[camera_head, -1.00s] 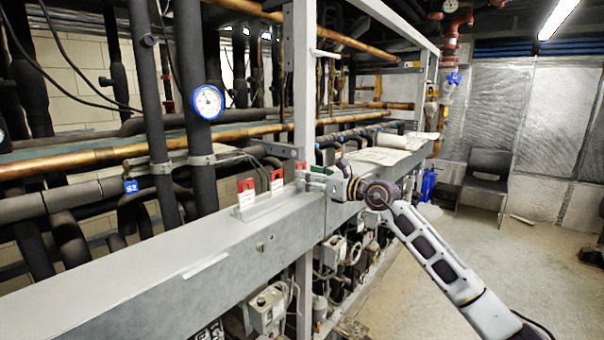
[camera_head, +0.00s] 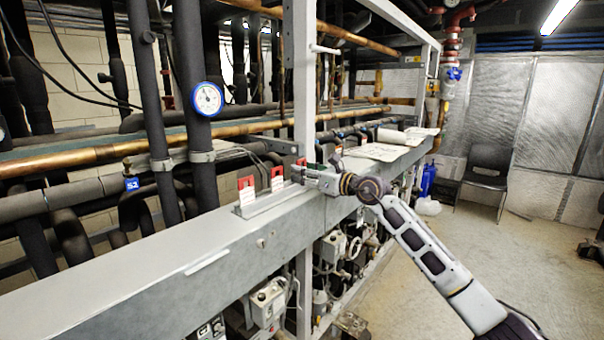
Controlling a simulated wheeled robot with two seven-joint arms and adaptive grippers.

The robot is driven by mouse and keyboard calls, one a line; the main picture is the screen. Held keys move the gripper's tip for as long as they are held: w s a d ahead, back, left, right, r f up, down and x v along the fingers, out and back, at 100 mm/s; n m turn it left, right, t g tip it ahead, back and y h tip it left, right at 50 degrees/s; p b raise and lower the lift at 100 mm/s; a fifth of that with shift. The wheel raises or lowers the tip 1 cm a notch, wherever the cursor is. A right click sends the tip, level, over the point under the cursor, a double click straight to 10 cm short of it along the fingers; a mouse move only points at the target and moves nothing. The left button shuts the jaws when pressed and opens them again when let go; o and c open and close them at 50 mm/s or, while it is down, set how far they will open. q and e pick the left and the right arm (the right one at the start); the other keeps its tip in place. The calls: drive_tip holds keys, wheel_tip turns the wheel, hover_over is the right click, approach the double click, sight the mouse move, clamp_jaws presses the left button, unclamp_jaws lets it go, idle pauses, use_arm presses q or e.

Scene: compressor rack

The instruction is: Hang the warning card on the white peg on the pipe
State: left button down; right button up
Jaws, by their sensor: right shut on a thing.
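Red-and-white warning cards stand in a grey holder (camera_head: 262,207) on the wide grey beam: one at the left (camera_head: 246,191), one in the middle (camera_head: 277,179). A third card (camera_head: 301,163), mostly hidden, shows its red part at my right gripper's fingertips. My right gripper (camera_head: 303,174) reaches in from the right, low over the beam, and is shut on this third card. Whether the card is clear of the holder cannot be told. A white peg (camera_head: 325,49) sticks out sideways at the grey upright post, well above the gripper. My left gripper is not in view.
The grey upright post (camera_head: 304,90) rises just behind the gripper. Dark insulated pipes, a copper pipe (camera_head: 90,157) and a blue-rimmed gauge (camera_head: 207,99) fill the rack at left. Papers (camera_head: 376,151) lie on the beam farther right. Open floor lies at right.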

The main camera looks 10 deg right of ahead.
sight(302, 160)
drive_tip(key=shift+r, duration=0.1)
drive_tip(key=shift+r+p, duration=0.4)
drive_tip(key=shift+r, duration=0.35)
drive_tip(key=shift+r+p, duration=0.25)
drive_tip(key=shift+p, duration=0.2)
drive_tip(key=shift+r+p, duration=0.3)
drive_tip(key=shift+r, duration=0.45)
drive_tip(key=shift+r+p, duration=0.15)
drive_tip(key=shift+p, duration=0.2)
drive_tip(key=shift+r, duration=0.25)
drive_tip(key=shift+r+p, duration=0.2)
drive_tip(key=shift+p, duration=0.15)
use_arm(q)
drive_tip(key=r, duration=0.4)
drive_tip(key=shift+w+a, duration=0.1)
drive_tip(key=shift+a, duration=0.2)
